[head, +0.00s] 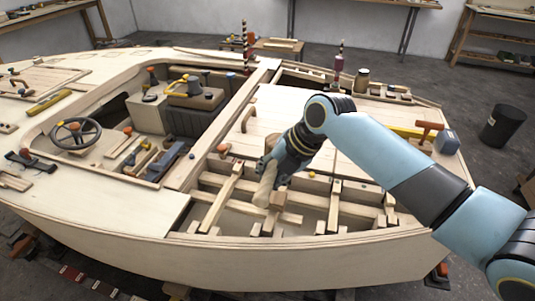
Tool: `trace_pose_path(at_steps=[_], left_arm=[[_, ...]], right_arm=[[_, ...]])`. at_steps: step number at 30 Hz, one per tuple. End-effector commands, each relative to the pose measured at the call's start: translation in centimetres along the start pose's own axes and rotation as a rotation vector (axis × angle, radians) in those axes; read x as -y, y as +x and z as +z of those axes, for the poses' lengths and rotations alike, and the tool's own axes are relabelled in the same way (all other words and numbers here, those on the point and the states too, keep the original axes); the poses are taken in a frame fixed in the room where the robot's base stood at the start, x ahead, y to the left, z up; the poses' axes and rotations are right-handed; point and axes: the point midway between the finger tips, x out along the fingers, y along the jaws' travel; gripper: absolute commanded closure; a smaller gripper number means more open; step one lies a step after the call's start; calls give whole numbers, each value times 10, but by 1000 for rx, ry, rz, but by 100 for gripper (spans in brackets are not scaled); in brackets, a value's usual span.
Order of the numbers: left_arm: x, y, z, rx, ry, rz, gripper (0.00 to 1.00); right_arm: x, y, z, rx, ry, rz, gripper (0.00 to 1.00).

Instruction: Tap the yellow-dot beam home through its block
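My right gripper (275,182) reaches down from the right over the open frame bay of the plywood hull (330,258). A tan, rounded piece (264,190) is right beside its fingers; whether they hold it is unclear. A small brown wooden block (278,200) shows just below the fingertips, above a short pale beam (270,219). Other pale beams (220,203) and (335,205) lie across the bay. I cannot make out a yellow dot; the gripper hides part of this spot. My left gripper is not in view.
Crosswise ribs and walls divide the bay on both sides of the gripper. A steering wheel (76,133) and seats stand at the left. An orange-handled tool (428,129) and a blue-grey container (446,142) sit at the right edge of the deck. The pale deck panel (275,115) is mostly clear.

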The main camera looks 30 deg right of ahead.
Motion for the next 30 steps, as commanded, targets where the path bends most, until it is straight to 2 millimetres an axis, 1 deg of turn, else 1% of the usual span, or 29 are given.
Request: trace_pose_path(at_steps=[1, 5, 15, 18, 21, 30], left_arm=[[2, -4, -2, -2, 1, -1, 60], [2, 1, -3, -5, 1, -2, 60], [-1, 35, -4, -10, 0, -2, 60], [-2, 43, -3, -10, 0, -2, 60], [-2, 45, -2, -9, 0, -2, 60], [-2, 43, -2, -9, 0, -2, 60]], right_arm=[[-1, -3, -4, 0, -3, 1, 100], [2, 2, -8, 1, -6, 2, 100], [22, 36, -9, 0, -5, 1, 100], [27, 44, -10, 0, -5, 1, 100], [28, 46, -10, 0, -6, 1, 100], [28, 44, -10, 0, -5, 1, 100]])
